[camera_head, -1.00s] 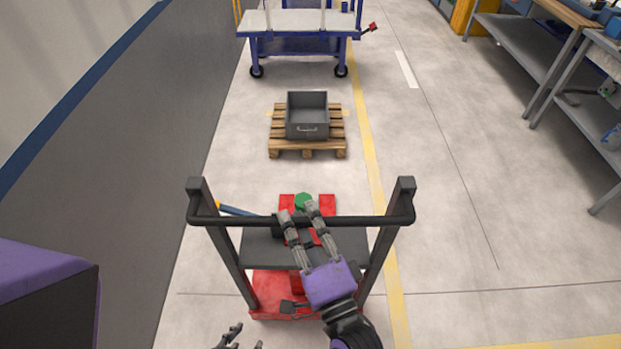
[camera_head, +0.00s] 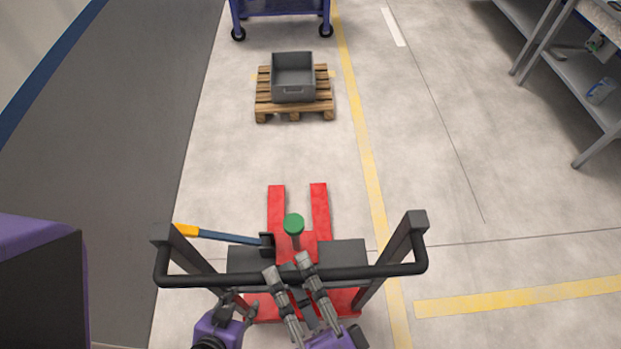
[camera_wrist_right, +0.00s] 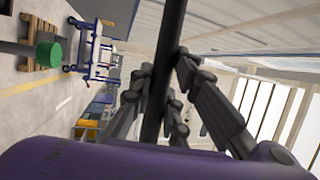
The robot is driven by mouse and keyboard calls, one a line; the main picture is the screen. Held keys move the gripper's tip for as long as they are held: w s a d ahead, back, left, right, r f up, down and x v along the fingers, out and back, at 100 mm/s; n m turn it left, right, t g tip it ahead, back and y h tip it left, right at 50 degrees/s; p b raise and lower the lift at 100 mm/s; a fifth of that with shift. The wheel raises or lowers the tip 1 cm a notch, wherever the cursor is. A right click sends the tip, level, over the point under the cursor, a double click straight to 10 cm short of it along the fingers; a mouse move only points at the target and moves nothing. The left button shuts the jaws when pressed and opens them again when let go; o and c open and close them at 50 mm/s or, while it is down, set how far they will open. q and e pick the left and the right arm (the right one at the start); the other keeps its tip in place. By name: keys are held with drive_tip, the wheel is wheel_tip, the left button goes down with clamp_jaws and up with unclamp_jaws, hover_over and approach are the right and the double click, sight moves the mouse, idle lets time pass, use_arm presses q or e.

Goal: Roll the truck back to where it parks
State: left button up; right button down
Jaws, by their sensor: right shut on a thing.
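The red pallet truck (camera_head: 319,205) stands in front of me, its two forks pointing away. A black push bar (camera_head: 213,278) on two dark posts spans its near end. My right gripper (camera_head: 286,266) is shut on this bar near its middle. The bar also runs between the right gripper's fingers in the right wrist view (camera_wrist_right: 158,80). My left gripper (camera_head: 229,301) is low in the head view, below the bar and close to the left post. Whether its fingers are open or shut is unclear. A green round knob (camera_head: 294,223) shows above the truck's body.
A wooden pallet (camera_head: 262,106) carrying a grey bin (camera_head: 293,94) lies on the floor ahead. A blue cart (camera_head: 282,6) stands beyond it. Yellow lines (camera_head: 365,165) mark the floor; shelving (camera_head: 590,90) stands at right.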

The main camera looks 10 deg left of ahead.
drive_tip(key=shift+s+f, duration=0.15)
drive_tip(key=c, duration=1.7)
unclamp_jaws()
drive_tip(key=shift+s+d, duration=0.1)
drive_tip(key=shift+s, duration=0.05)
use_arm(q)
drive_tip(key=shift+s+d, duration=0.15)
drive_tip(key=shift+s, duration=0.05)
use_arm(e)
drive_tip(key=shift+o, duration=0.3)
use_arm(q)
drive_tip(key=shift+s, duration=0.1)
use_arm(e)
drive_tip(key=v, duration=1.2)
